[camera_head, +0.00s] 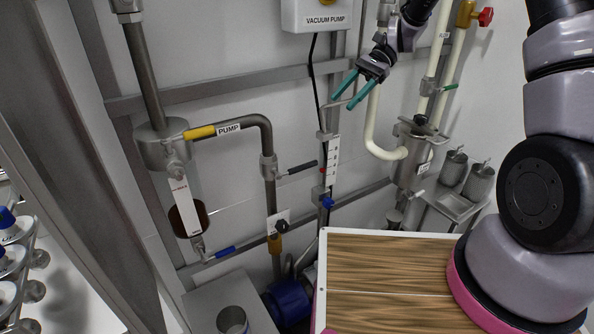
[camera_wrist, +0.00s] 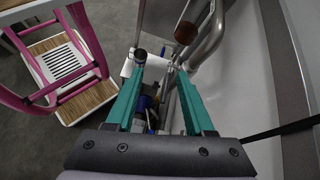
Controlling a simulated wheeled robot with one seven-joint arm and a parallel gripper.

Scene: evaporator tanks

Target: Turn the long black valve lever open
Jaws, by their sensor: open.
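A long black lever (camera_head: 302,168) sticks out to the right from a valve on the bent grey pipe (camera_head: 268,140), tilted slightly upward. My gripper (camera_head: 342,102) is above it and to its right in the head view, near the wall under the vacuum pump box. Its two teal fingers are spread, with nothing held between them. The fingers also show in the wrist view (camera_wrist: 161,75), pointing down towards pipes and blue fittings. I cannot tell the lever apart clearly in the wrist view.
A white scale strip (camera_head: 332,160) stands right of the black lever. A cream pipe (camera_head: 372,130) is close to my gripper. A wood-topped surface (camera_head: 390,270) is in front.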

